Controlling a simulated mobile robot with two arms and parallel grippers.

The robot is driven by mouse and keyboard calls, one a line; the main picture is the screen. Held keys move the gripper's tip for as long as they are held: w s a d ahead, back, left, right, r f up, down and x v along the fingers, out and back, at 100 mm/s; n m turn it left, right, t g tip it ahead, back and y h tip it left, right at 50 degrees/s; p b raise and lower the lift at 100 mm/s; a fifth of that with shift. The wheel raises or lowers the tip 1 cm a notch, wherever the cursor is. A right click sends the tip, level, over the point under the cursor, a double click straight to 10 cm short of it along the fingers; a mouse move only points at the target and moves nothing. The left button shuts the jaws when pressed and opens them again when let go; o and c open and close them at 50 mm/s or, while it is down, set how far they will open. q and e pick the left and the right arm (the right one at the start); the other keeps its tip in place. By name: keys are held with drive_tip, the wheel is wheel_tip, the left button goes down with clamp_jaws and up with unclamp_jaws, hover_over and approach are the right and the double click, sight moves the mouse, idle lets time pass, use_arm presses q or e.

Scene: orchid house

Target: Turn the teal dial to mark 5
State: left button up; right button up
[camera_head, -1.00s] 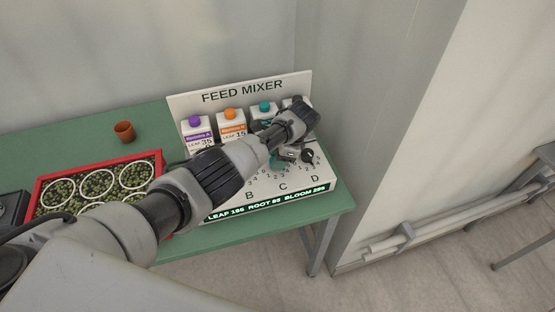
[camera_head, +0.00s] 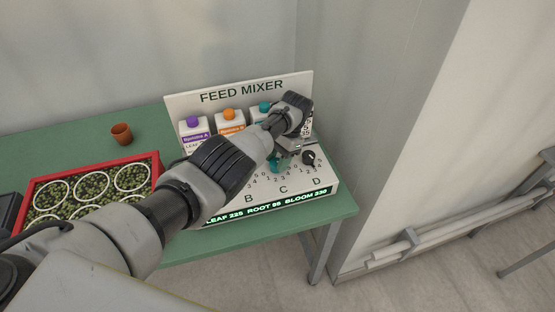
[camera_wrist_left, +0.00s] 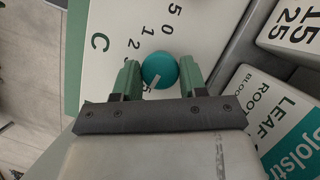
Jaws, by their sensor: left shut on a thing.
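The teal dial (camera_wrist_left: 158,69) is a round knob with a white pointer line, above the letter C on the white feed mixer panel (camera_head: 245,208). My left gripper (camera_wrist_left: 159,78) is shut on it, with one green-grey finger on each side. In the wrist view the pointer slants to the lower left, and the mark by its tip is partly hidden and cannot be read surely. In the head view the teal dial (camera_head: 276,164) shows just below my left gripper (camera_head: 288,152). The readout (camera_head: 270,206) shows LEAF 225, ROOT 95 and a BLOOM value near 330. My right gripper is not in view.
A black dial (camera_head: 309,157) sits close by on the right, above D. Bottles with purple (camera_head: 193,121), orange (camera_head: 229,115) and teal (camera_head: 264,107) caps stand behind. A red tray (camera_head: 157,166) and a brown pot (camera_head: 121,133) are on the green table at left.

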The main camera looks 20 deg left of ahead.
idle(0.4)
use_arm(q)
drive_tip(key=o, duration=0.9)
drive_tip(key=shift+r, duration=0.1)
drive_tip(key=b+v, duration=0.4)
drive_tip(key=v, duration=0.6)
drive_tip(key=shift+w+r, duration=0.1)
drive_tip(key=shift+r, duration=0.25)
